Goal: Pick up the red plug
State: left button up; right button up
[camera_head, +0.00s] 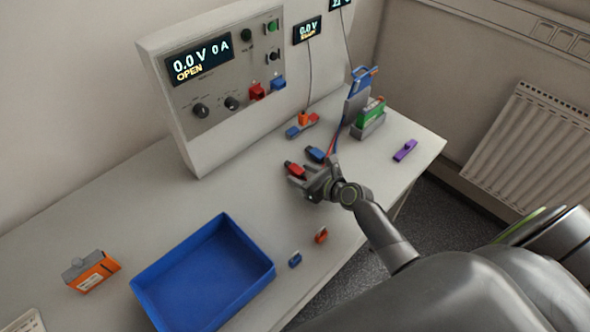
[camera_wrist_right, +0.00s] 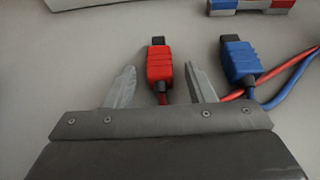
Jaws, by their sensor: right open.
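The red plug (camera_head: 294,169) lies on the table, with a black tip and a red cable. In the right wrist view the red plug (camera_wrist_right: 160,64) sits between and just beyond the fingertips of my right gripper (camera_wrist_right: 162,82). My right gripper (camera_head: 297,181) is open, its fingers low over the table on either side of the plug's cable end. I cannot tell whether a finger touches the plug. My left gripper is not in view.
A blue plug (camera_head: 315,154) with a blue cable lies close to the right of the red plug; it also shows in the right wrist view (camera_wrist_right: 239,60). A blue tray (camera_head: 262,262) stands at the front. The cycler panel (camera_head: 187,137) rises behind. A purple item (camera_head: 405,150) lies farther right.

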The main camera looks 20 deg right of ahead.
jog(key=shift+c, duration=0.3)
jog(key=c, duration=1)
jog(key=shift+o, duration=0.2)
notch_tip(320, 180, up, 10)
jog(key=p, duration=0.2)
jog(key=shift+p, duration=0.4)
jog(key=shift+r, duration=0.15)
jog(key=w+a+r, duration=0.1)
jog(key=w+r, duration=0.6)
jog(key=w, duration=0.2)
jog(key=shift+w+a+r+p, duration=0.3)
jog(key=shift+a+r+p, duration=0.05)
jog(key=shift+p, duration=0.05)
